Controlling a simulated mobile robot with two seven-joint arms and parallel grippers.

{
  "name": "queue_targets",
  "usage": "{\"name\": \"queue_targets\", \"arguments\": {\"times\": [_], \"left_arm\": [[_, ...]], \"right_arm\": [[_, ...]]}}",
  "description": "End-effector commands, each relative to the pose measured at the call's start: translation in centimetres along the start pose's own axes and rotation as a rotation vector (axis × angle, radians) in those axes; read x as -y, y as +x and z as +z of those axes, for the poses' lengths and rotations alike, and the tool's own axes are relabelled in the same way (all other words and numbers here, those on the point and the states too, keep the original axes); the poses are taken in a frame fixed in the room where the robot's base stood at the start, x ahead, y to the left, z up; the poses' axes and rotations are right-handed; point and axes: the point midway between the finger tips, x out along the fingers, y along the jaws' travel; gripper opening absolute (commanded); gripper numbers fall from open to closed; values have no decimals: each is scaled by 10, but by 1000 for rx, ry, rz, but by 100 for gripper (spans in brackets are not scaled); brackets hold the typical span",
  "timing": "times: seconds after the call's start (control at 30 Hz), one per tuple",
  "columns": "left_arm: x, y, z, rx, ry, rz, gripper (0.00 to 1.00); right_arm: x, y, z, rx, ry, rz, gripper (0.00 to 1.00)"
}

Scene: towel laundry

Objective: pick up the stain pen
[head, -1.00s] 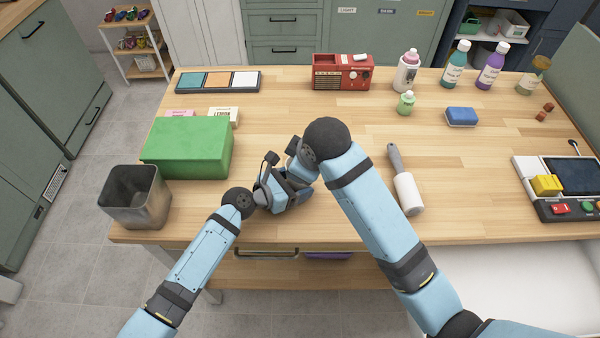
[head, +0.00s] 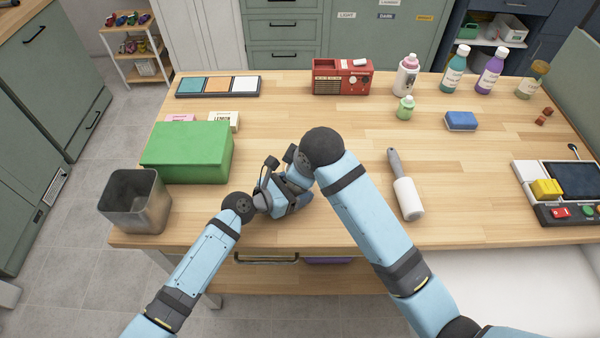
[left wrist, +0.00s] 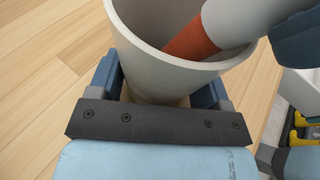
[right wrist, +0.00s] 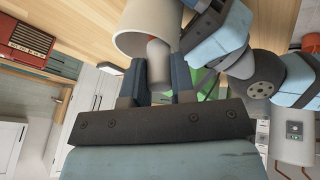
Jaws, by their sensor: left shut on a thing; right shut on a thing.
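My left gripper (left wrist: 165,95) is shut on a pale, open-topped cup (left wrist: 145,80), above the table's front left-centre. My right gripper (right wrist: 158,85) is shut on a thick pen-like thing, which I take for the stain pen (right wrist: 158,55). In the left wrist view this pen (left wrist: 240,18) has a whitish body and an orange-red end (left wrist: 190,42), which reaches inside the cup's mouth. I cannot tell whether it touches the cup's bottom. The cup also shows in the right wrist view (right wrist: 135,38). In the head view the arms hide both held things.
A green box (head: 188,152) and a grey metal bin (head: 135,200) stand left of the grippers. A lint roller (head: 406,190) lies to the right. A red radio (head: 341,78), bottles and a blue sponge (head: 461,121) are farther back. The table's middle (head: 270,110) is clear.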

Motion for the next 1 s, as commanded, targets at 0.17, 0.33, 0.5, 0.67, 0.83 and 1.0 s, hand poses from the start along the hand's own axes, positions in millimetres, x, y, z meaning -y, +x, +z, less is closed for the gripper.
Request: {"name": "queue_targets", "arguments": {"times": [0.17, 0.33, 0.5, 0.67, 0.83, 1.0], "left_arm": [[0, 0, 0, 0, 0, 0, 58], [0, 0, 0, 0, 0, 0, 58], [0, 0, 0, 0, 0, 0, 58], [0, 0, 0, 0, 0, 0, 58], [0, 0, 0, 0, 0, 0, 58], [0, 0, 0, 0, 0, 0, 58]], "right_arm": [[-7, -20, -9, -4, 0, 3, 0], [-18, -59, -26, -6, -2, 5, 0], [-31, -101, -43, -6, -1, 5, 0], [-40, -132, -56, -4, -1, 3, 0], [-46, -152, -63, -2, 0, 1, 0], [-48, -159, -66, -1, 0, 1, 0]]}}
